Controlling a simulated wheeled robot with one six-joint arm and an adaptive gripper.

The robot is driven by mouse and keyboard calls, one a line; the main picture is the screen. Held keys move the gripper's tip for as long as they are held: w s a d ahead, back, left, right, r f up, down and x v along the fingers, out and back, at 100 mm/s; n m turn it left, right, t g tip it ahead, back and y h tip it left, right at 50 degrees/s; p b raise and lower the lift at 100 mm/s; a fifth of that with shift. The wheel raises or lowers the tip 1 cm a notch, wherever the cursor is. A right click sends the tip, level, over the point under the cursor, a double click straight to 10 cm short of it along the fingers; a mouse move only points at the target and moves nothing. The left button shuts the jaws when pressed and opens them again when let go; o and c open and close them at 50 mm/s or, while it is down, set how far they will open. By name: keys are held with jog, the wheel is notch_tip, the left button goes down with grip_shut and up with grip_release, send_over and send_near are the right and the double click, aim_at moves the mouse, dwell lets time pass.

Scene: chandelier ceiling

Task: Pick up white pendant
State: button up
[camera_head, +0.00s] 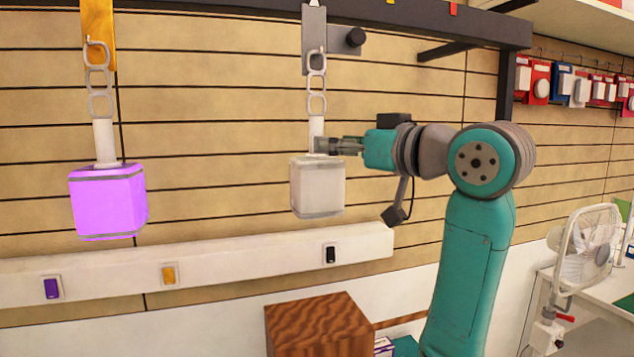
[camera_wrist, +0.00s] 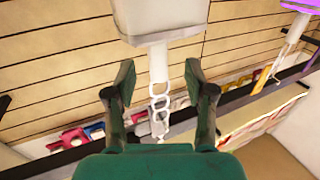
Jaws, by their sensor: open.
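The white pendant (camera_head: 318,187) hangs upright from a chain on a grey bracket in the head view. It has a boxy shade with a thin white stem (camera_head: 316,131) above it. My gripper (camera_head: 322,146) is at the stem, just above the shade. In the wrist view my gripper (camera_wrist: 159,78) is open, with one finger on each side of the stem (camera_wrist: 158,62) and a gap to each finger. The white shade (camera_wrist: 160,18) shows at the top of that view, cut off by its edge.
A glowing purple pendant (camera_head: 108,202) hangs to the left. A dark rail (camera_head: 420,22) runs above. A white ledge (camera_head: 220,263) with purple, orange and black switches is below. A wooden box (camera_head: 318,325) stands lower down, and a fan (camera_head: 590,245) is at right.

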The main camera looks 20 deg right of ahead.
aim_at(316, 157)
jog(key=shift+x, duration=3.2)
jog(key=shift+d, duration=0.15)
grip_shut()
